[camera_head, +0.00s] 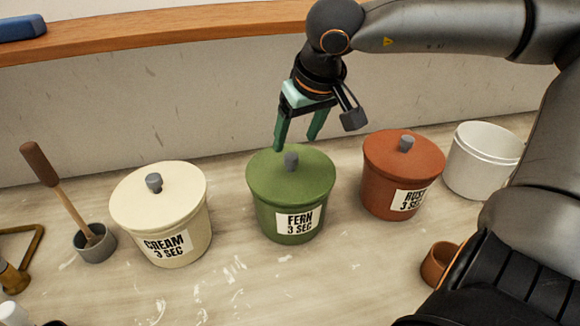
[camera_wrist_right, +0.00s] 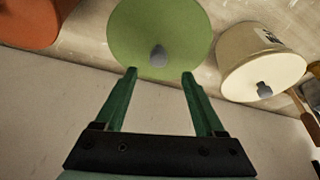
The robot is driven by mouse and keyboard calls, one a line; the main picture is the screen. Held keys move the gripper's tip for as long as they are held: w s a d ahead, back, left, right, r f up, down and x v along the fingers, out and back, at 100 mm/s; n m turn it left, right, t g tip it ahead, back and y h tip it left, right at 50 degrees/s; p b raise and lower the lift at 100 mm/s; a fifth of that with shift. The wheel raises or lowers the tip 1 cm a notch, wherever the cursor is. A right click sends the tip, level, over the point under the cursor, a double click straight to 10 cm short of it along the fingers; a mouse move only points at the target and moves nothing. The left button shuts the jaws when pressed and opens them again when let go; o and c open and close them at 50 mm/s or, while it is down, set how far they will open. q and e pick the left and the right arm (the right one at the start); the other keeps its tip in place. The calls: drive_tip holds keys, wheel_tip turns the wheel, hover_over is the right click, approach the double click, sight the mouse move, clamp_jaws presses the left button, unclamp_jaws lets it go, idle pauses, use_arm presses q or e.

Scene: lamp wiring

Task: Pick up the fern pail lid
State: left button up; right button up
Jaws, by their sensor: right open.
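The fern pail (camera_head: 292,222) is green with a label reading FERN 3 SEC and stands upright in the middle of the counter. Its green lid (camera_head: 268,172) is on it, with a small grey knob (camera_head: 291,161) on top. The lid (camera_wrist_right: 160,25) and knob (camera_wrist_right: 157,56) also show in the right wrist view. My right gripper (camera_head: 295,145) is open and empty, with its green fingers pointing down just behind and above the lid. In the right wrist view the knob lies just beyond the fingertips (camera_wrist_right: 160,72), roughly centred between them. My left gripper is out of view.
A lidded cream pail (camera_head: 180,238) stands left of the fern pail and a lidded rust pail (camera_head: 378,193) stands right. An open white pail (camera_head: 475,170) is farther right. A wooden-handled tool rests in a grey cup (camera_head: 97,249). A wooden ledge (camera_head: 170,30) runs behind.

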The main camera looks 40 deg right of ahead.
sight(291, 156)
drive_tip(key=shift+x, duration=2.95)
drive_tip(key=shift+d, duration=0.2)
drive_tip(key=shift+c, duration=0.3)
clamp_jaws()
